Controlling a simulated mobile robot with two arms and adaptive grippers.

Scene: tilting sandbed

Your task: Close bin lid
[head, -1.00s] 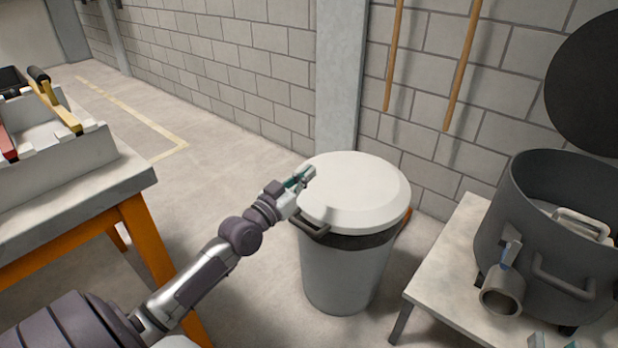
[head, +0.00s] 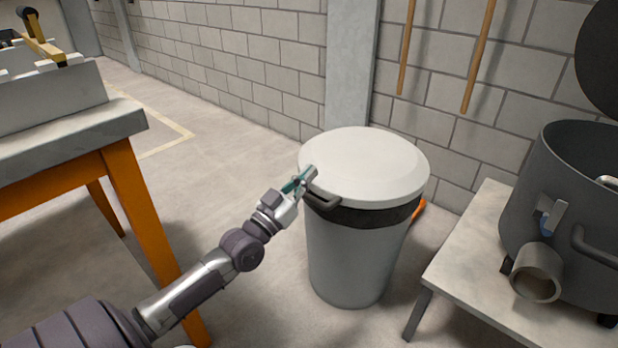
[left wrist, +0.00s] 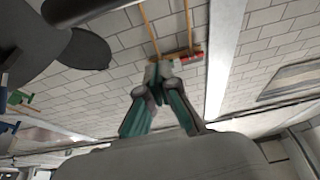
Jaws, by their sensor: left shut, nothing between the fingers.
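The round white bin lid (head: 365,165) lies over the top of the grey bin (head: 350,260) and looks nearly level. A dark band (head: 375,217) shows between lid and bin wall; I cannot tell whether the lid is fully seated. A dark handle (head: 321,201) is at the bin's left side. My left gripper (head: 309,174) is at the lid's left edge, just above the handle, seemingly touching or very close to the lid. It is shut and empty. In the left wrist view its fingers (left wrist: 160,72) come together at the tips. My right gripper is not in view.
A low table (head: 470,255) with a dark grey pot (head: 560,215) stands right of the bin. A workbench (head: 75,135) with orange legs is at the left. Floor between bench and bin is clear.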

